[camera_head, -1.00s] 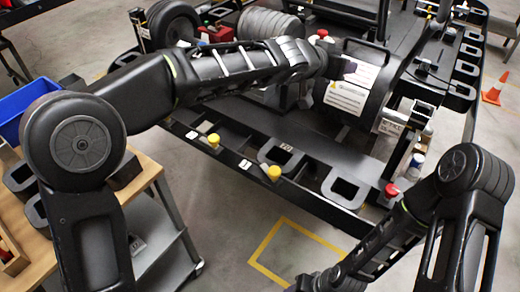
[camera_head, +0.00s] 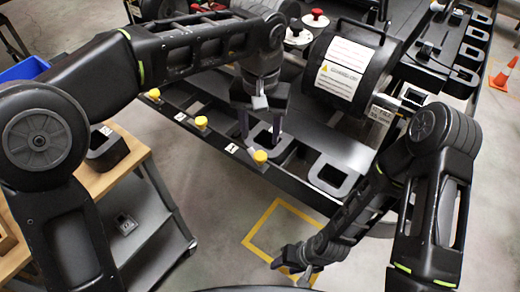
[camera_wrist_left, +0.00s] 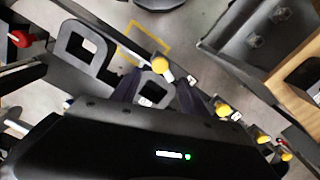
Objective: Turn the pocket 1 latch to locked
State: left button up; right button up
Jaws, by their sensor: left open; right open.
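Several yellow-knobbed latches line the front rail of the black kart stand (camera_head: 335,148). The nearest yellow knob (camera_head: 260,157) is beside a small white label (camera_head: 235,149) that seems to read 1, by a square-holed pocket. My left gripper (camera_head: 260,135) points down, open, just behind this knob, above the pocket. In the left wrist view the same knob (camera_wrist_left: 162,66) shows just beyond the open fingers, apart from them as far as I can tell. The latch's exact turn is too small to tell. My right gripper (camera_head: 300,270) is open and empty, low over the floor.
Two more yellow knobs (camera_head: 201,121) (camera_head: 153,95) run along the rail to the left. A black drum with white labels (camera_head: 340,70) stands behind the pockets. A wooden bench (camera_head: 115,165) is at left. An orange cone (camera_head: 502,74) stands at far right.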

aim_at(260, 155)
pick_arm(q)
notch_tip(260, 155, down, 8)
jog(key=shift+r, duration=0.25)
jog(key=shift+c, duration=0.3)
grip_shut()
dwell(0.3)
